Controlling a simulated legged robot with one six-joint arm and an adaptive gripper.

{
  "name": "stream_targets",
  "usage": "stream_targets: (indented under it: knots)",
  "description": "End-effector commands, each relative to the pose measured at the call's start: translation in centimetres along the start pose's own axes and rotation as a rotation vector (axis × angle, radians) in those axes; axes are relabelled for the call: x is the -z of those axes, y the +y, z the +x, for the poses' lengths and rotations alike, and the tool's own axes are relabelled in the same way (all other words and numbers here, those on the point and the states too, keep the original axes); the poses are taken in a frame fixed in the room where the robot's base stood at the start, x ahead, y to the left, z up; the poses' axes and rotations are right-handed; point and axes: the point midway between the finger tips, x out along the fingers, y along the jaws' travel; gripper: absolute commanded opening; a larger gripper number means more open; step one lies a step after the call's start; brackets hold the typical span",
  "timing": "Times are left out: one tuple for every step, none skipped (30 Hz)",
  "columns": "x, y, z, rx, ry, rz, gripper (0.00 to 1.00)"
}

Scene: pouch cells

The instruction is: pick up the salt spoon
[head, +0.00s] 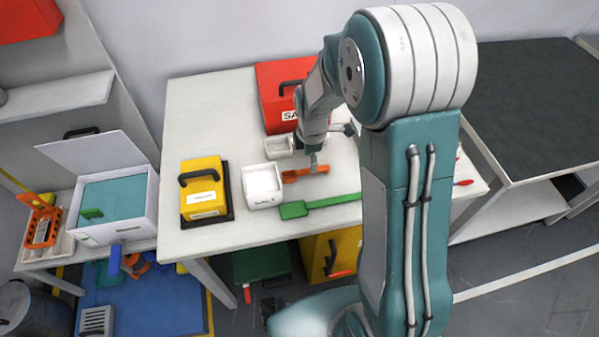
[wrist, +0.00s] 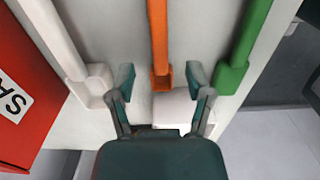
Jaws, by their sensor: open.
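Three scoop-like spoons show in the wrist view: a white one (wrist: 75,65) on the left, an orange one (wrist: 159,35) in the middle and a green one (wrist: 247,45) on the right. No readable label tells which is the salt spoon. My gripper (wrist: 160,72) is open, its fingers on either side of the orange spoon's scoop end, apart from it. In the head view my gripper (head: 313,162) is over the orange spoon (head: 305,173). The green spoon (head: 318,206) lies nearer the table's front. The arm hides part of the table.
A red case (head: 278,85) stands at the back of the table (head: 200,115). A yellow case (head: 203,188) is at left.

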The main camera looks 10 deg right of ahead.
Motion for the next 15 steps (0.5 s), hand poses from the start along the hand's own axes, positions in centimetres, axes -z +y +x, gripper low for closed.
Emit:
stream_targets:
  knots:
    - [-0.1, 0.0, 0.4, 0.002, 0.001, 0.001, 0.66]
    - [-0.1, 0.0, 0.7, 0.002, 0.001, 0.001, 0.66]
    - [0.0, 0.0, 1.2, 0.003, 0.002, 0.001, 0.66]
    - [0.1, 0.0, 1.7, 0.004, 0.002, 0.001, 0.66]
    - [0.2, 0.0, 2.2, 0.005, 0.002, 0.001, 0.66]
    - [0.3, 0.0, 2.9, 0.005, 0.001, 0.001, 0.66]
    - [0.4, 0.0, 3.4, 0.005, 0.001, 0.001, 0.66]
    - [0.5, 0.0, 3.8, 0.004, 0.0, 0.001, 0.66]
    - [0.5, 0.0, 4.3, 0.004, 0.0, 0.002, 0.66]
    - [0.5, 0.1, 4.6, 0.003, 0.0, 0.002, 0.66]
    - [0.5, 0.1, 4.9, 0.002, 0.0, 0.002, 0.66]
    - [0.5, 0.1, 5.2, 0.002, 0.0, 0.001, 0.66]
    - [0.5, 0.1, 5.3, 0.001, 0.0, 0.001, 0.66]
    - [0.5, 0.1, 5.3, 0.001, 0.0, 0.001, 0.66]
    - [0.5, 0.1, 5.3, 0.0, 0.0, 0.001, 0.66]
